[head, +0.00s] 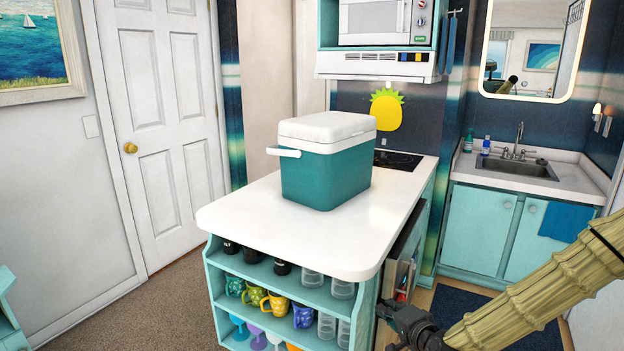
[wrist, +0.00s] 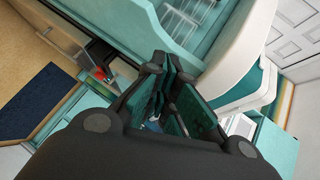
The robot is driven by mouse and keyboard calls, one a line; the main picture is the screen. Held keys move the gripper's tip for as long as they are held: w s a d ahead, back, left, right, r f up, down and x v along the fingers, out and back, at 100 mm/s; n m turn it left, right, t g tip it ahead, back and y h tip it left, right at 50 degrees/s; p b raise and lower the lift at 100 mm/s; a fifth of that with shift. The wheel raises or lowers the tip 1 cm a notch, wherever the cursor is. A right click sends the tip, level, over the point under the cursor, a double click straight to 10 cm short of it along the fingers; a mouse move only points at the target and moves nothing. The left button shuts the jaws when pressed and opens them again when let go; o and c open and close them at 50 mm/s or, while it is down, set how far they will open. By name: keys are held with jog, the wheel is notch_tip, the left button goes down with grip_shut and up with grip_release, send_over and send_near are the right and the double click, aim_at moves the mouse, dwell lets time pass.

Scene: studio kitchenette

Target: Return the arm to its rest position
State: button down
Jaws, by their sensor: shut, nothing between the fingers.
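My gripper (head: 414,326) is at the lower right of the head view, beside the right side of the white-topped counter (head: 240,216) and below its top. In the wrist view, my gripper's dark fingers (wrist: 160,80) are together with nothing held between them. My arm (head: 545,290), in a ribbed tan covering, enters from the right edge of the head view. The tips' exact distance from the counter side cannot be told.
A teal cooler (head: 325,178) with a white lid stands on the counter. Shelves (head: 270,300) below hold mugs and cups. An open compartment (head: 403,262) faces my gripper. A sink cabinet (head: 480,226) is at the back right. A dark blue rug (head: 470,308) lies on the floor.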

jog(key=s+a+f+n+g+h+p, duration=0.25)
jog(key=s+f+n+g, duration=0.4)
jog(key=s+f, duration=1.4)
jog(key=s+d+f+n+g+p, duration=0.1)
jog(key=s+d+g, duration=0.1)
jog(key=s, duration=0.5)
jog(key=s+d+f+n+g+h+p, duration=0.1)
jog(key=s+d+f+n+g, duration=0.1)
jog(key=s, duration=0.6)
jog(key=s+d+f+n+g+h+p, duration=0.1)
jog(key=s+f+n+g, duration=0.1)
jog(key=s, duration=0.5)
jog(key=shift+s+d+f+g, duration=0.25)
jog(key=shift+d+g, duration=0.15)
jog(key=shift+g, duration=0.05)
